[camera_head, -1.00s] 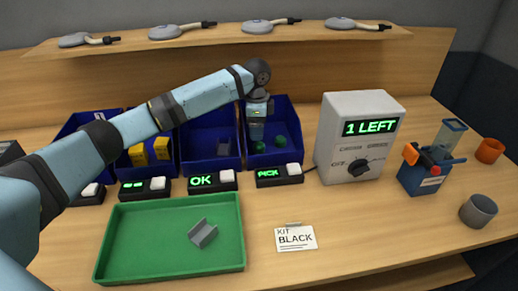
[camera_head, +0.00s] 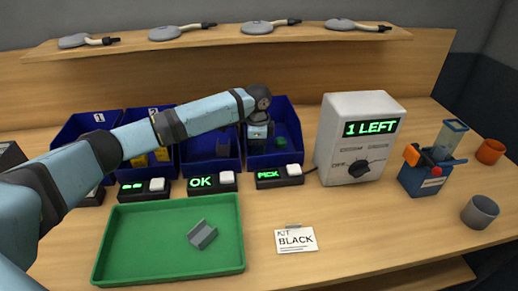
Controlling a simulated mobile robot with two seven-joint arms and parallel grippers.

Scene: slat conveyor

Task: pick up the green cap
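A green cap (camera_head: 281,142) lies in the right-hand blue bin (camera_head: 290,108). My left gripper (camera_head: 257,147) points down inside this bin, to the left of that cap and apart from it. The second green cap, under the gripper, is hidden by it now. The fingertips are too small and dark to tell whether they are open or shut. My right gripper is not in view.
A green tray (camera_head: 150,272) in front holds a grey bracket (camera_head: 202,234). A PICK display box (camera_head: 280,177) stands before the right bin; a "1 LEFT" box (camera_head: 352,140) stands right of it.

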